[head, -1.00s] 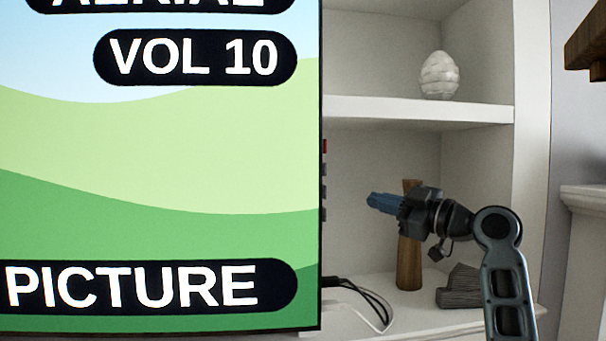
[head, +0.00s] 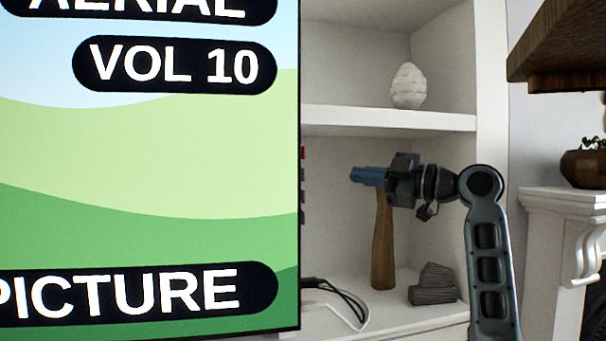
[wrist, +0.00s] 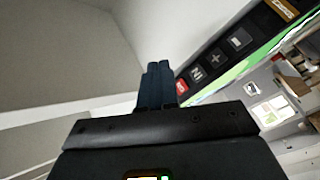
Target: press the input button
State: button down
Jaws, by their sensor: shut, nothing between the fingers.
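The television (head: 150,160) fills the left of the head view, showing a screen with "VOL 10" and "PICTURE" labels. Its dark right side edge carries a column of buttons, seen edge-on there. In the wrist view this edge shows a red button (wrist: 181,87), a button with a small white mark (wrist: 197,73) beside it, a plus button (wrist: 216,58) and another light-marked button (wrist: 237,41). I cannot read which is the input button. My gripper (head: 353,175) is shut and empty, its blue fingers pointing left toward the edge, apart from it. The fingertips (wrist: 158,66) sit left of the red button in the wrist view.
A white shelf unit (head: 390,118) stands behind, holding a white egg-shaped ornament (head: 409,87), a tall wooden vase (head: 383,245) and a grey block-like object (head: 433,284). Cables (head: 340,300) lie below the television's edge. A wooden mantel (head: 555,60) juts in at upper right.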

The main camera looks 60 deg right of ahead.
jog(key=w+a+p, duration=0.2)
jog(key=w+a, duration=0.3)
jog(key=w, duration=0.1)
dwell(0.3)
jog(key=shift+w+a, duration=0.1)
jog(key=shift+w, duration=0.15)
dwell(1.8)
jog(key=shift+w+a, duration=0.15)
jog(key=shift+w+a+b, duration=0.25)
jog(key=shift+w+b, duration=0.05)
jog(key=shift+w, duration=0.05)
dwell(0.8)
dwell(0.3)
jog(key=shift+s+d+b, duration=0.4)
jog(key=shift+s+d, duration=0.1)
jog(key=shift+s, duration=0.15)
jog(key=shift+s+d+b, duration=0.4)
jog(key=shift+s+d, duration=0.4)
jog(key=shift+s, duration=0.2)
jog(key=shift+s+d+b, duration=0.4)
jog(key=shift+s+d, duration=0.35)
jog(key=shift+s, duration=0.2)
